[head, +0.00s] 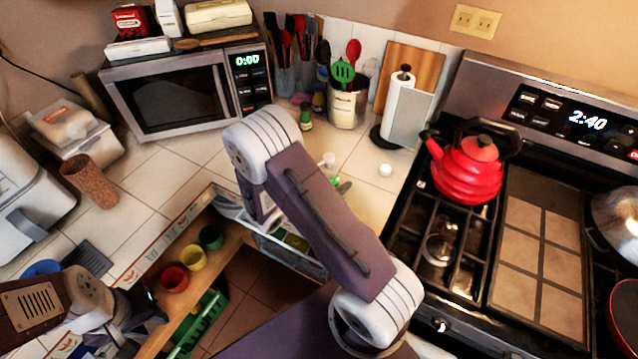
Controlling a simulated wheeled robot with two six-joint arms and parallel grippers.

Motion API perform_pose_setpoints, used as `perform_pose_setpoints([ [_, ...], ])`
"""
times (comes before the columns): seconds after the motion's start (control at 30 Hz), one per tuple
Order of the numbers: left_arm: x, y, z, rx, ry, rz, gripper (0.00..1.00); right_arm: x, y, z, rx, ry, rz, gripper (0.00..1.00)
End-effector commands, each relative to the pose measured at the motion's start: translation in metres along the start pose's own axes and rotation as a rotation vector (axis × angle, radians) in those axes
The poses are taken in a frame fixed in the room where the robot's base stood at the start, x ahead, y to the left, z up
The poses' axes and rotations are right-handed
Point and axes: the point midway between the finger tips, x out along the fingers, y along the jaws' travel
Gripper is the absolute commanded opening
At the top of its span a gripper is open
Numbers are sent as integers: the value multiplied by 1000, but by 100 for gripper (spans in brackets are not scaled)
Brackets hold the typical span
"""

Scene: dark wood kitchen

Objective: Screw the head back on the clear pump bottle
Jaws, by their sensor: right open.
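A small pale upright piece (328,160) shows on the counter just right of my right forearm; it may be part of the clear pump bottle, but it is too small and too covered to tell. A small round white piece (385,170) lies apart on the tiles to its right; I cannot tell whether it is the pump head. My right arm reaches up across the middle, and its gripper is open but mostly hidden behind the forearm. My left gripper (144,314) is low at the left, away from both pieces; its jaws are too dark to read.
A microwave (180,95), utensil holders (347,105) and a paper towel roll (398,105) line the back. The stove with a red kettle (467,172) is at right. An open drawer area holds red, yellow and green cups (211,237).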

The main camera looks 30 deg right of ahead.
Motion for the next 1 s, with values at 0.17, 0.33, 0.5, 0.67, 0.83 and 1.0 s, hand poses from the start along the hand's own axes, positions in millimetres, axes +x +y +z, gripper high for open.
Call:
perform_pose_setpoints([
  [0.17, 4, 0, 1, 0, 0, 0, 33, -44, 2, -1, 0, -1, 9, 82],
  [0.33, 6, 0, 1, 0, 0, 0, 33, -79, 1, -1, 0, 1, 6, 82],
  [0.5, 6, 0, 1, 0, 0, 0, 33, -98, 0, -1, -1, 0, 2, 82],
  [0.67, 6, 0, 1, 0, 0, 0, 33, -103, 0, -1, -1, 1, 0, 82],
  [0.83, 6, 0, 1, 0, 0, 0, 33, -103, 0, 0, -1, 0, 0, 82],
  [1.0, 6, 0, 1, 0, 0, 0, 33, -101, -6, -1, 18, 19, -24, 82],
])
